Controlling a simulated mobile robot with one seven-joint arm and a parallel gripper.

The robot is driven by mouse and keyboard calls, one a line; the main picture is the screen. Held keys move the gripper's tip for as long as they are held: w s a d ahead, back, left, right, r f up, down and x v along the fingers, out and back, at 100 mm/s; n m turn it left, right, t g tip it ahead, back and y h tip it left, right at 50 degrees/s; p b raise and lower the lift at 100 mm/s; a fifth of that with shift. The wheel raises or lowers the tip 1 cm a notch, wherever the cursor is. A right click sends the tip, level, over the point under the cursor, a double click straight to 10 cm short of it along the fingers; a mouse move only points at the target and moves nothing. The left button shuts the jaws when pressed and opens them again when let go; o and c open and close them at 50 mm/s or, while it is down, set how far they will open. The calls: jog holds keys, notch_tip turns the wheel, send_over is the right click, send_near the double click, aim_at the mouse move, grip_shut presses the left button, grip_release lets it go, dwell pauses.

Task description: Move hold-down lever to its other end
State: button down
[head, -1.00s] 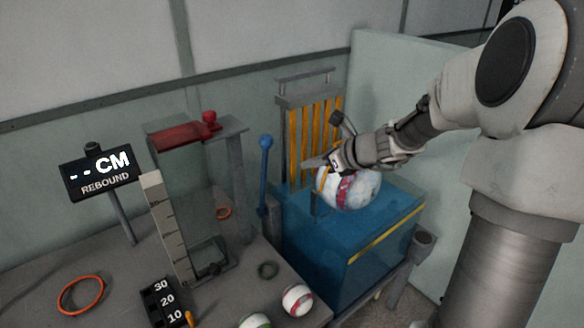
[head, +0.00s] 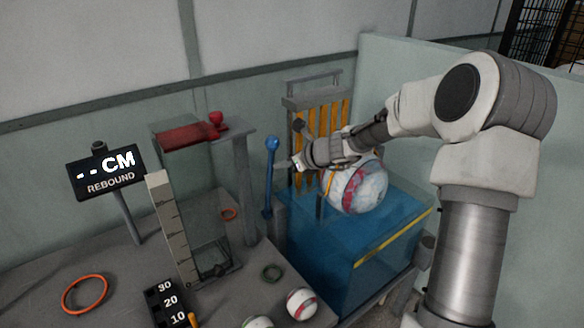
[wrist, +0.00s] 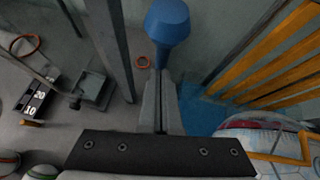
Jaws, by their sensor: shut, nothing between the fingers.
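A lever with a blue knob (head: 271,144) stands upright at the left side of the blue press box (head: 335,245); I take it as the hold-down lever. My gripper (head: 297,163) is shut and empty, just right of the lever's upper part. In the wrist view my shut fingers (wrist: 162,80) point toward the blue knob (wrist: 167,20), which lies just past their tips. I cannot tell whether they touch it. The lever's lower part is hidden behind my fingers in the wrist view.
A large white ball with a red band (head: 357,186) sits on the box under my forearm. Yellow slats (head: 335,118) stand behind it. A grey post (head: 243,190) and a red-topped stand (head: 190,138) are left of the lever. Small balls (head: 302,303) lie at the front.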

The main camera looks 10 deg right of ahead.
jog(key=shift+w+a+r, duration=0.1)
jog(key=shift+w, duration=0.1)
jog(key=w+p, duration=0.1)
jog(key=w+a+r+p, duration=0.1)
jog(key=w, duration=0.1)
jog(key=shift+a+p, duration=0.15)
jog(key=shift+p, duration=0.15)
jog(key=shift+r, duration=0.25)
